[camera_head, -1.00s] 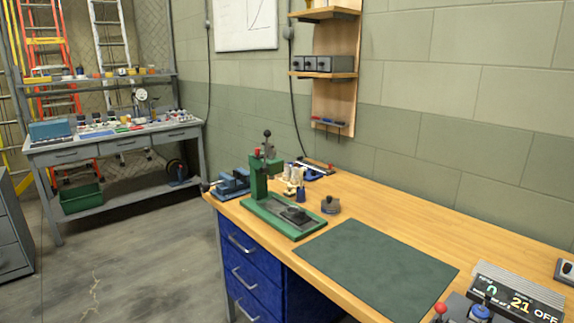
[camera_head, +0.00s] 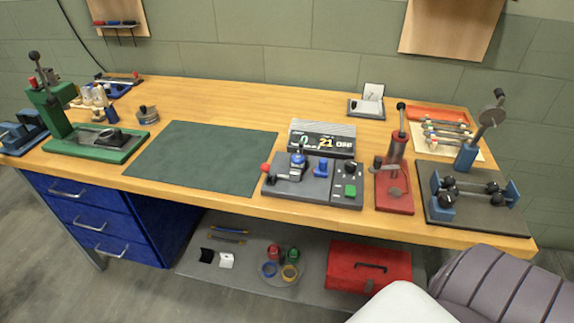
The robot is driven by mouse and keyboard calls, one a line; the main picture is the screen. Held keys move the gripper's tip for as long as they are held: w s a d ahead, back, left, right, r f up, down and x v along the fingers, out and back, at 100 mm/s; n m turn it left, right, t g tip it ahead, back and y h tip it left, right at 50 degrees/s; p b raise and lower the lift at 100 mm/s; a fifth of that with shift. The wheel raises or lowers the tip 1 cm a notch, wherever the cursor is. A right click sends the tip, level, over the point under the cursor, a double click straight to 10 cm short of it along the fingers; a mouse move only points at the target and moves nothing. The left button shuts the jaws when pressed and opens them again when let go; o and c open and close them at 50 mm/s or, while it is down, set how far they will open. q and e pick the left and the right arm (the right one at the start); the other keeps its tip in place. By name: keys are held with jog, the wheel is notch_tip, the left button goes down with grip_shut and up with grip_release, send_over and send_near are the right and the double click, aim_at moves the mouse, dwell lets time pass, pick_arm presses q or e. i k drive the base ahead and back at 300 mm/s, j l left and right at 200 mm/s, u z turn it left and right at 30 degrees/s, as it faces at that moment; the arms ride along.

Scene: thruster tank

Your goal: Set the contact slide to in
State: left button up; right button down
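A grey control unit (camera_head: 314,189) sits near the front edge of the bench. It carries a lever with a red ball (camera_head: 265,168) at its left end, a blue-knobbed part (camera_head: 297,161), a small blue block (camera_head: 321,169) and a green button (camera_head: 350,191). A dark display box (camera_head: 321,139) behind it reads 0, 21 and OFF. No part is readable as labelled contact slide, and I cannot tell its setting from here. Neither of my grippers is in view.
A green mat (camera_head: 205,157) lies left of the unit, with a green press (camera_head: 95,142) beyond. A red lever tool (camera_head: 394,178) stands close on the right, beside a dark plate (camera_head: 470,200) with a tall lever. A red toolbox (camera_head: 368,266) sits below the bench.

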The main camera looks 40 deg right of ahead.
aim_at(322, 170)
jog(key=z, duration=1.4)
